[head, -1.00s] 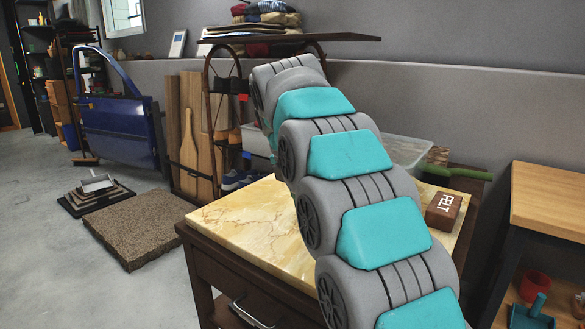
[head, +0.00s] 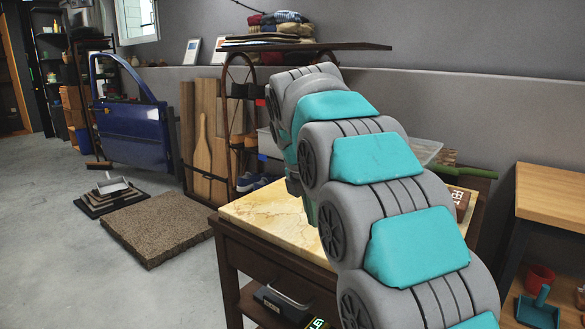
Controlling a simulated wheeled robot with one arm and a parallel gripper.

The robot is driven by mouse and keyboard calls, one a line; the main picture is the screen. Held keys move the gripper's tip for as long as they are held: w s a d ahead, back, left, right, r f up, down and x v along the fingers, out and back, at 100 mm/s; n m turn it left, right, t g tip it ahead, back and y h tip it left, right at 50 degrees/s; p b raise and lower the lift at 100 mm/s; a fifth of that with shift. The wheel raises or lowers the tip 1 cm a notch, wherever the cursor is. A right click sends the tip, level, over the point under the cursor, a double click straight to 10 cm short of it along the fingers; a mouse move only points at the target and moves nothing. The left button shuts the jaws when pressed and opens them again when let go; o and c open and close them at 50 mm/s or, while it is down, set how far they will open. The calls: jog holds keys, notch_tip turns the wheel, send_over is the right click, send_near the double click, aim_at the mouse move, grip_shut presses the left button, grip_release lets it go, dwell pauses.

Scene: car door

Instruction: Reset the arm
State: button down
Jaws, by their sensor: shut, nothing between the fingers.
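My arm, grey with teal panels, rises from the bottom right of the head view, leans to the upper left and bends over near the top. Its upper part stands in front of the marble-topped table (head: 262,214). My gripper does not show; the far end of the arm is hidden behind its own links. I see nothing held.
A blue car door (head: 135,135) stands at the left behind a brown mat (head: 160,228). A rack with boards (head: 197,160) is behind the table. A wooden bench (head: 553,205) stands at the right. Open floor lies at the lower left.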

jog(key=s+d+m, duration=0.1)
jog(key=s+m, duration=0.1)
jog(key=s+d+f+m, duration=0.1)
jog(key=s+d+m, duration=0.1)
jog(key=s, duration=0.1)
jog(key=s+d+f+m+g, duration=0.1)
jog(key=s+d+m, duration=0.1)
jog(key=s, duration=0.1)
jog(key=shift+f, duration=0.1)
jog(key=s+d+f+m+g, duration=0.1)
jog(key=s+f+m, duration=0.4)
jog(key=s, duration=0.5)
jog(key=s+d+f+m+g+y, duration=0.1)
jog(key=s+d+f+m, duration=0.1)
jog(key=s+f+m, duration=0.3)
jog(key=s+d+f+m+g+y, duration=0.1)
jog(key=s+f+m, duration=0.4)
jog(key=s+m, duration=0.5)
jog(key=s+d, duration=0.1)
jog(key=s, duration=0.6)
jog(key=shift+s+d+f, duration=0.2)
jog(key=shift+s+d, duration=0.05)
jog(key=shift+d, duration=0.1)
